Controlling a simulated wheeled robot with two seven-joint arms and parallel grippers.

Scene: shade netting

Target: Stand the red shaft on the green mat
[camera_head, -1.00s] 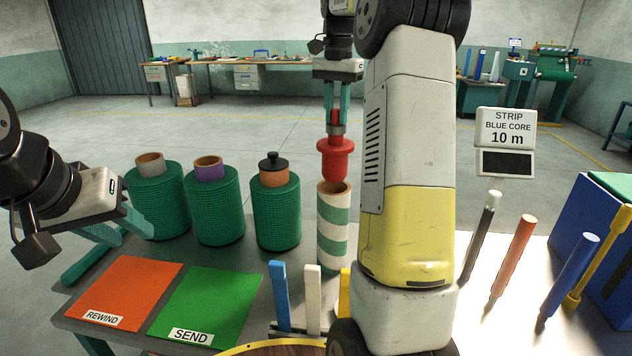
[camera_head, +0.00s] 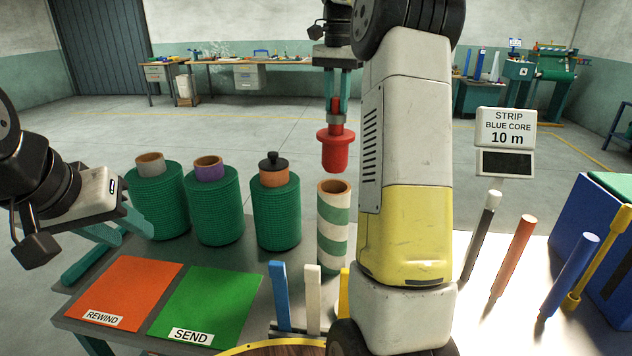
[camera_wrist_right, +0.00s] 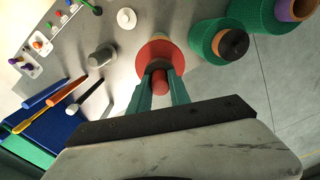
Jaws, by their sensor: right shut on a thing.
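My right gripper (camera_head: 337,104) is shut on the stem of a red flanged plug (camera_head: 334,150), held upright above a green-and-white striped tube (camera_head: 333,235). A gap shows between plug and tube rim. The wrist view also shows the plug (camera_wrist_right: 160,54) between the teal fingers (camera_wrist_right: 160,88). A red-orange shaft (camera_head: 512,258) leans at the right, between a black shaft with a white tip (camera_head: 481,235) and a blue one (camera_head: 569,275). The green mat (camera_head: 208,300), labelled SEND, lies bare at front left. My left gripper (camera_head: 105,245) is open and empty above the table's left edge.
An orange REWIND mat (camera_head: 125,285) lies left of the green mat. Three green net rolls (camera_head: 213,215) stand behind the mats. Blue and white uprights (camera_head: 280,295) stand right of the green mat. A sign (camera_head: 506,128) reads "STRIP BLUE CORE 10 m". A blue bin (camera_head: 580,225) stands far right.

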